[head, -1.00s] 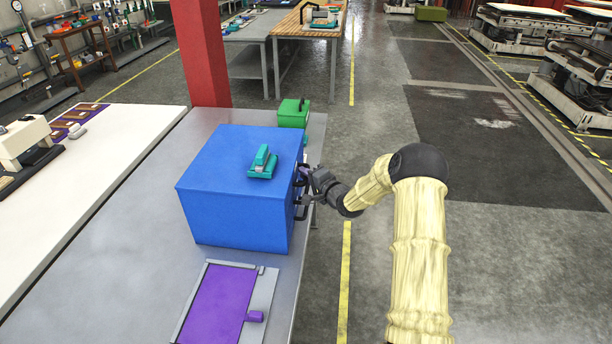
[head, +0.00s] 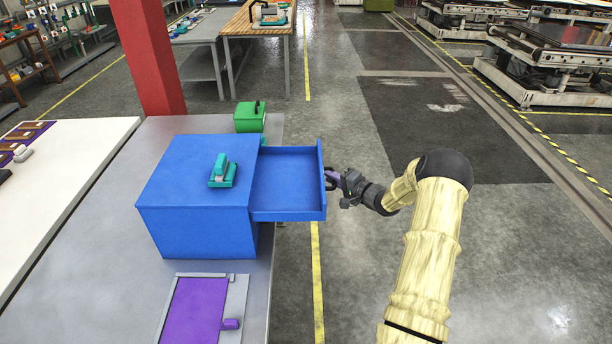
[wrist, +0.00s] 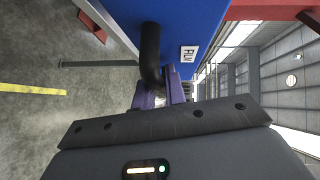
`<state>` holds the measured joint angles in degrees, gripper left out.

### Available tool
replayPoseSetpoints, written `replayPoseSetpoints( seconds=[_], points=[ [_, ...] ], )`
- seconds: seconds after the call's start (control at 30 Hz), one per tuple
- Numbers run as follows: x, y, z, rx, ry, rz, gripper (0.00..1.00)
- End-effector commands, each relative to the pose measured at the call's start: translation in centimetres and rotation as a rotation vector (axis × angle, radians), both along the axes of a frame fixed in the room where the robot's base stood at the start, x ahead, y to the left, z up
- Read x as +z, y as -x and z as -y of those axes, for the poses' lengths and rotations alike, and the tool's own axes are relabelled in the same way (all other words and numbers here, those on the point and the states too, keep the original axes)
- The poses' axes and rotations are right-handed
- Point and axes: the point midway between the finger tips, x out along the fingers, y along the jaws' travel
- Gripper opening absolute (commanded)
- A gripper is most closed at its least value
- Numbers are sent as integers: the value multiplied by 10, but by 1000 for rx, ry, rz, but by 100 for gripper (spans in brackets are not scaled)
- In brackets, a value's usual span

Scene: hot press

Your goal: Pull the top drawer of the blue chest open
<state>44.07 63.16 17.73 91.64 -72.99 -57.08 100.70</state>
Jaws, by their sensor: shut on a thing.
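The blue chest (head: 195,230) stands on the grey metal table. Its top drawer (head: 285,185) is pulled well out to the right, past the table edge, and its inside looks empty. My gripper (head: 332,177) is at the drawer front, shut on the dark handle (wrist: 150,50). In the wrist view the purple fingers (wrist: 162,92) close around the black handle, beside a white label reading FILM (wrist: 188,53) on the blue front. The lower part of the chest's front is hidden behind the open drawer.
A teal device (head: 222,172) sits on top of the chest. A green box (head: 249,117) stands behind it on the table (head: 110,270). A purple panel in a grey frame (head: 198,310) lies in front.

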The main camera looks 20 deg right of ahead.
Motion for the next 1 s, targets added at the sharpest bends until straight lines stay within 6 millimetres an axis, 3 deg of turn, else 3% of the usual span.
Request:
replayPoseSetpoints(
  seconds=[0.1, 0.3, 0.7, 0.73, 0.77, 1.0],
  points=[
    [-1, 9, 27, -3, 2, -3, 0],
    [-2, 16, 47, -2, 1, -3, 0],
    [-2, 16, 50, -1, 0, -4, 0],
    [-2, 16, 50, -1, 0, -4, 18],
    [-2, 16, 50, -1, 0, -4, 22],
    [-1, 16, 49, 0, 0, -1, 22]
  ],
)
